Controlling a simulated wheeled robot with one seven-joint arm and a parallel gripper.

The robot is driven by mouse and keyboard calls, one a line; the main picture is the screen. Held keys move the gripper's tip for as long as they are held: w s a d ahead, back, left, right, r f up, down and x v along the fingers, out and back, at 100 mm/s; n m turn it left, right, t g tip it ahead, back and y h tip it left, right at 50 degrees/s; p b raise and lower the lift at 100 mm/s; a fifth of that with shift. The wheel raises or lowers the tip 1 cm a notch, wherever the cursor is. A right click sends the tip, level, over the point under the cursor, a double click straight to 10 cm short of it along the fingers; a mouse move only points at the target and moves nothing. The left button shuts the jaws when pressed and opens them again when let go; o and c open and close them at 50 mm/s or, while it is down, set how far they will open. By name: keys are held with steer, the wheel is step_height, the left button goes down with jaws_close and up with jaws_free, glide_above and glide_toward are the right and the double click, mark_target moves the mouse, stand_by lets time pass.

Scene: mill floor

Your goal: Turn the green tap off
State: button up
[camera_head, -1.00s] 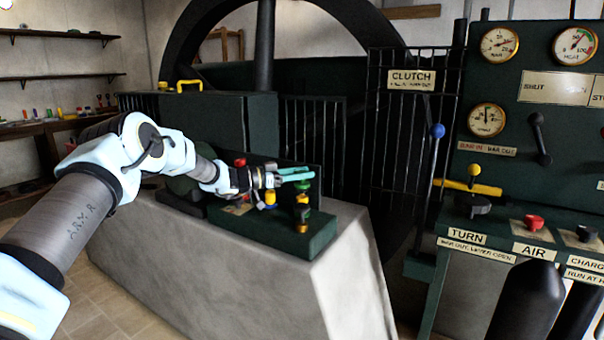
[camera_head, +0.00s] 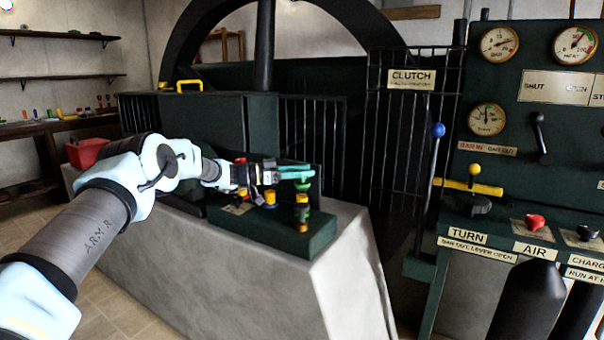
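The green tap (camera_head: 303,186) is on the right end of a dark green block on a grey stone plinth. Only a little of its green shows, above yellow and brass-coloured parts. My gripper (camera_head: 298,172), with teal fingers pointing right, is just above or behind the green tap. I cannot tell whether the fingers touch it. The two fingers lie close together in this view, and any gap between them is unclear.
A dark upright panel stands close behind the taps. The plinth (camera_head: 270,285) ends right of the block. A blue-knobbed clutch lever (camera_head: 437,131) and a control desk with a yellow lever (camera_head: 474,186) stand at right. A red box (camera_head: 87,152) is at left, behind my arm.

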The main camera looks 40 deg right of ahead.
steer(key=o, duration=0.3)
steer(key=shift+f, duration=0.15)
steer(key=b+v, duration=0.2)
steer(key=v, duration=0.9)
